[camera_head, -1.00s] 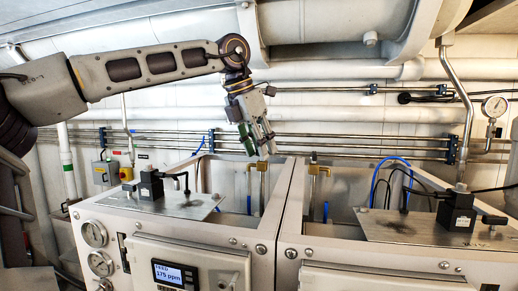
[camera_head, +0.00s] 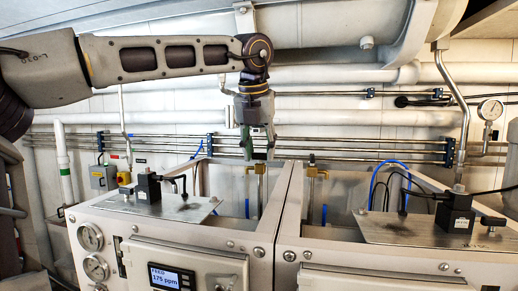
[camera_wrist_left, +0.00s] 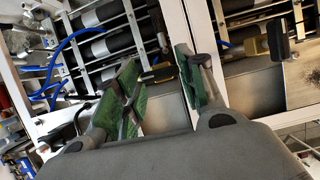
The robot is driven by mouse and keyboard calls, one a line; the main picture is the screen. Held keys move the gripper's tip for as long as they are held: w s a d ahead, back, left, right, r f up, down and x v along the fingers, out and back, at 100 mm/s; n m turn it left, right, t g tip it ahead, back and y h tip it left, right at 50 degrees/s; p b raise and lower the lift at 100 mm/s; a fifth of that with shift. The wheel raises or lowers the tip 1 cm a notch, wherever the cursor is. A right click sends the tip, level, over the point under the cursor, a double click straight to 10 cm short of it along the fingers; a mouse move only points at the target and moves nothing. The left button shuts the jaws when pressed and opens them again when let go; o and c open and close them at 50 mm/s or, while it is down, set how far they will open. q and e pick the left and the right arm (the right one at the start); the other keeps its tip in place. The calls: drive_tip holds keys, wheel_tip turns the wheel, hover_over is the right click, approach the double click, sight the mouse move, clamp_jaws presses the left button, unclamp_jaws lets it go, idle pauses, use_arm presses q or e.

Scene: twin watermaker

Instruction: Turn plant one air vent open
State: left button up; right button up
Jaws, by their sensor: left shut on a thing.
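The air vent of the left-hand plant is a brass fitting (camera_head: 261,170) on an upright pipe, near the back right corner of that plant's open frame. My left gripper (camera_head: 259,157) points straight down from above, with its green-padded fingers on either side of the vent's top. It is shut on the vent handle. In the left wrist view the brass and dark vent (camera_wrist_left: 166,73) shows between the finger pads (camera_wrist_left: 158,82), partly hidden by them. I cannot tell the handle's exact angle. My right gripper is not in view.
A similar brass vent (camera_head: 315,174) stands to the right in the second plant. Black valve blocks (camera_head: 149,187) sit on the steel plates. Gauges (camera_head: 90,236) and a display (camera_head: 173,277) face the front. Steel pipes (camera_head: 340,141) run along the wall behind.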

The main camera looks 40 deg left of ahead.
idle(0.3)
use_arm(q)
drive_tip(key=o, duration=1)
drive_tip(key=shift+r, duration=0.1)
drive_tip(key=shift+v, duration=5.9)
